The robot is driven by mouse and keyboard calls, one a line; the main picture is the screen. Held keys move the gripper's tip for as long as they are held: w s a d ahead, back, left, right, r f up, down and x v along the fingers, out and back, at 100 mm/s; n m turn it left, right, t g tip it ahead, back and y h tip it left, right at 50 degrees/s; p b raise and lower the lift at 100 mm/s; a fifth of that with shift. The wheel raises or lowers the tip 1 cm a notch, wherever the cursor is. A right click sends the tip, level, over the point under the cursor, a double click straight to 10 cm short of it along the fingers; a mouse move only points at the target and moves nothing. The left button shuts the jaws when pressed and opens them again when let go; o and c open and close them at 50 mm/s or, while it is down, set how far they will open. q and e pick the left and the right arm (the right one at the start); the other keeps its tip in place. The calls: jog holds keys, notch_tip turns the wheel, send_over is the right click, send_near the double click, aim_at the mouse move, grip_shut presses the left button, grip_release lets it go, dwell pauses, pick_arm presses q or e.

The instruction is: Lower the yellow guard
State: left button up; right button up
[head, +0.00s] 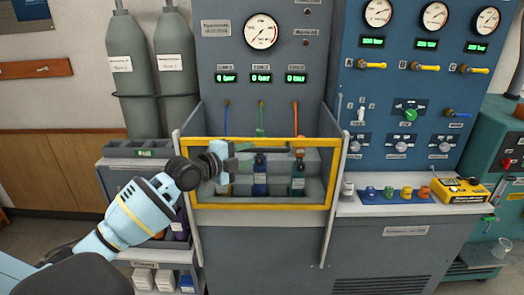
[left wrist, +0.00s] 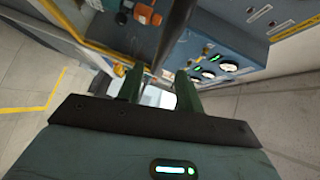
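The yellow guard (head: 290,207) is a rectangular yellow frame across the front of the grey bay, between two side walls. Bottles (head: 298,178) show through it. My left gripper (head: 242,158) is in front of the guard's upper half, left of its middle. In the left wrist view, the left gripper's (left wrist: 158,92) two green fingers stand apart. A dark bar runs down toward the gap between them; I cannot tell whether it touches either finger. A short dark bar also shows beside the gripper in the head view. My right gripper is in neither view.
Two grey cylinders (head: 172,75) stand at the left.

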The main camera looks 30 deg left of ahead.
aim_at(259, 151)
pick_arm(q)
jog(key=shift+x, duration=3.25)
jog(key=shift+c, duration=0.5)
grip_shut()
